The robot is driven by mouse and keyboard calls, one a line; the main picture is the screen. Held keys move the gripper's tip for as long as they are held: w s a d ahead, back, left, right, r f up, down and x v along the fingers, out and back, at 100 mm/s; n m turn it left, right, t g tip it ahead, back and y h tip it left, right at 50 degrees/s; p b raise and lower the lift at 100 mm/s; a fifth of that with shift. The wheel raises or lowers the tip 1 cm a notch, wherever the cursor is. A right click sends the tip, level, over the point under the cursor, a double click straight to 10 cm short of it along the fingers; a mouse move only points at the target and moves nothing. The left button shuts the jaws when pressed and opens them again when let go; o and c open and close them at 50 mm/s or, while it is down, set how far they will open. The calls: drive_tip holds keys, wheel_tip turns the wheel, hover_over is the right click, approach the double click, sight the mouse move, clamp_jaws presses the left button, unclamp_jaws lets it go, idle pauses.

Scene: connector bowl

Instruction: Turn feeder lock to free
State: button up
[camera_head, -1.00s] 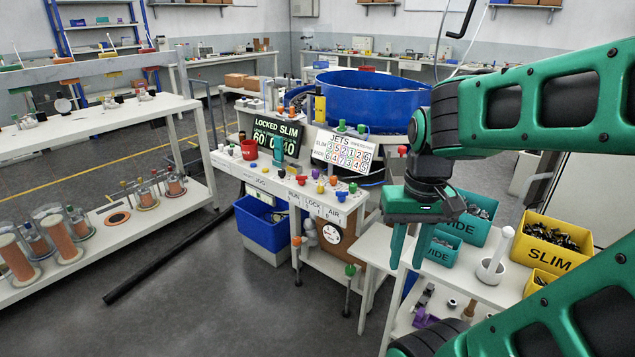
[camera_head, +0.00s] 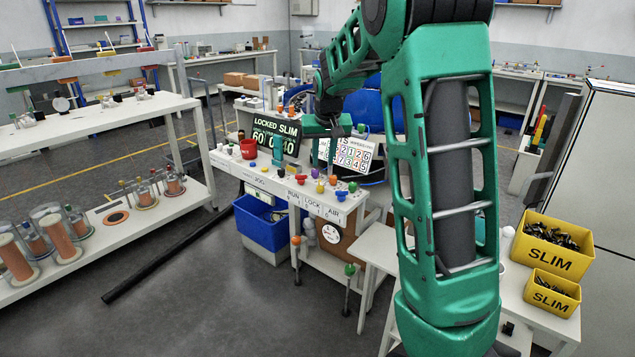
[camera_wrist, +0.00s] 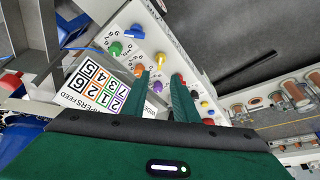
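The word LOCK stands on the front edge of the feeder panel (camera_head: 250,178) in the head view, between RUN and AIR. Several coloured knobs stand above it: a yellow knob (camera_head: 320,188), an orange knob (camera_head: 332,180), a blue one (camera_head: 341,195) and a green one (camera_head: 352,187). I cannot tell which is the lock. The display (camera_head: 276,132) reads LOCKED SLIM. My gripper (camera_wrist: 162,78) is open and empty above the panel, fingers pointing at the knobs.
A number card (camera_head: 352,154) stands behind the knobs, close to my gripper. The blue bowl (camera_head: 398,112) is behind, partly hidden by my arm. Yellow SLIM bins (camera_head: 545,262) stand right.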

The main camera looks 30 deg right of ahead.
sight(321, 183)
drive_tip(key=x, duration=1)
drive_tip(key=shift+f, duration=0.25)
